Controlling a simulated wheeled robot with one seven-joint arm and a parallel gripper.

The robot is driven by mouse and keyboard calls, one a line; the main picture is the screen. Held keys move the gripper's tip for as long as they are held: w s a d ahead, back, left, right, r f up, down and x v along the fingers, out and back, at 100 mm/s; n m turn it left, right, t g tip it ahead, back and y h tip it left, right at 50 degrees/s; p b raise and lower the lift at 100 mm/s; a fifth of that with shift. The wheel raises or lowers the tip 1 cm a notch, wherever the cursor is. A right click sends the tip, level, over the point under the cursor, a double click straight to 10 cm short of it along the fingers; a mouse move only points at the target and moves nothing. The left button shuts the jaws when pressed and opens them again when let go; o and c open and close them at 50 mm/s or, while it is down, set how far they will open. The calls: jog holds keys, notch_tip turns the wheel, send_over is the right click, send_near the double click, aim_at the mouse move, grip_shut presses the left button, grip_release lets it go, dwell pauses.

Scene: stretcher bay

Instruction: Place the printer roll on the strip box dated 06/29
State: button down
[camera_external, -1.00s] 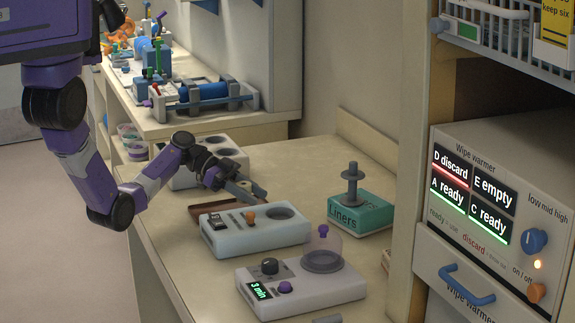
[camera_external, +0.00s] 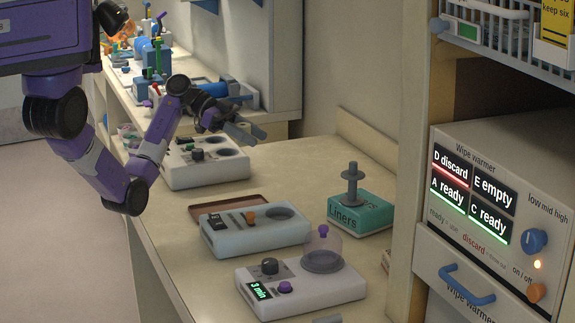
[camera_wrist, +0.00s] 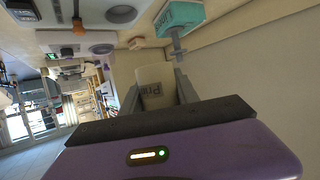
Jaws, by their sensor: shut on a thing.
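My gripper (camera_external: 246,131) is raised above the counter, near the farther white device. In the wrist view my gripper (camera_wrist: 160,90) has its two grey fingers on either side of a cream piece with dark lettering that starts "Pri", the printer roll (camera_wrist: 154,78). My gripper is shut on it. In the external view I cannot make out the roll between the fingers. I cannot read the date 06/29 on anything, so I cannot tell which thing is the strip box.
A brown tray (camera_external: 203,210) lies flat behind the pale blue device (camera_external: 240,237). A teal Liners box (camera_external: 372,213) with a grey spindle stands at right. A white device (camera_external: 320,289) with a clear dome is in front. A white device (camera_external: 205,178) stands farther back.

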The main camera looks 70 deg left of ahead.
jog(key=w+d+r+m+g+b, duration=0.1)
jog(key=w+d, duration=0.4)
jog(key=d, duration=0.9)
jog(key=w+d+h+b, duration=0.1)
jog(key=w+d, duration=0.4)
jog(key=d, duration=0.8)
jog(key=w+d+r+m+g+b, duration=0.1)
jog(key=w+d, duration=0.4)
jog(key=d, duration=0.9)
jog(key=w+d+r+n+t+y, duration=0.2)
jog(key=w+d+n+t+y, duration=0.15)
jog(key=w, duration=0.35)
jog(key=shift+n+h, duration=0.25)
jog(key=shift+n, duration=0.1)
jog(key=f, duration=0.6)
jog(key=f+p, duration=0.1)
jog(key=f, duration=0.6)
jog(key=a+f, duration=0.1)
jog(key=f, duration=0.5)
jog(key=shift+w+f+p, duration=0.15)
jog(key=shift+f+p, duration=0.15)
jog(key=shift+f, duration=0.1)
jog(key=shift+f, duration=0.15)
jog(key=c, duration=0.9)
grip_release()
